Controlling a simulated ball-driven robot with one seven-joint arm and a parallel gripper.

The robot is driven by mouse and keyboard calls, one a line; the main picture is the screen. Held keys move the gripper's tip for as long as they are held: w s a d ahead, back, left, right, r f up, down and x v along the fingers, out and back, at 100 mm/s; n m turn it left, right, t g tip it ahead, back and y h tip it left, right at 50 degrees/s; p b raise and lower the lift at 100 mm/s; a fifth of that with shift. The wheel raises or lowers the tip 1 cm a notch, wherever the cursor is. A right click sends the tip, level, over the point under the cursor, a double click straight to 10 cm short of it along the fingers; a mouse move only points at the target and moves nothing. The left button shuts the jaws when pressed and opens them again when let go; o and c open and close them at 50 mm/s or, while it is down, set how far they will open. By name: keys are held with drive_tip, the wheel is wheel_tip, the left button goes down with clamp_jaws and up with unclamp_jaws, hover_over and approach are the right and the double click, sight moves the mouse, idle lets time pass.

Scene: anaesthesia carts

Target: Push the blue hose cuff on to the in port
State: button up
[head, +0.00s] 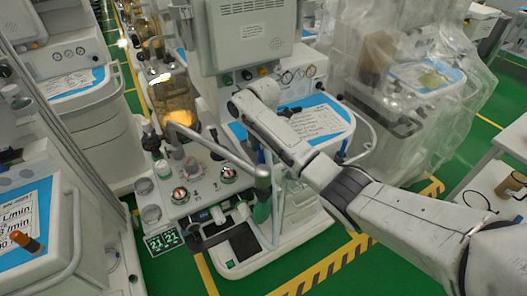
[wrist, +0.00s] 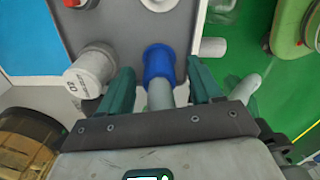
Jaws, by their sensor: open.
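In the wrist view the blue hose cuff (wrist: 159,64) sits between the two green fingers of my gripper (wrist: 160,70). The fingers are open, with a gap visible on each side of the cuff. A grey hose (wrist: 160,95) runs from the cuff back toward my gripper. The far end of the cuff is against or just before a grey panel (wrist: 118,22); I cannot tell whether it is on a port. The in port cannot be picked out.
A white labelled fitting (wrist: 90,70) stands close to the left finger, and a short white stub (wrist: 212,47) is to the right. A brown canister (wrist: 25,145) is at lower left. In the head view, an anaesthesia cart (head: 250,35) stands ahead, with a plastic-covered cart (head: 400,80) to its right.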

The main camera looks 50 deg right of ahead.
drive_tip(key=c, duration=1.1)
drive_tip(key=shift+r, duration=0.1)
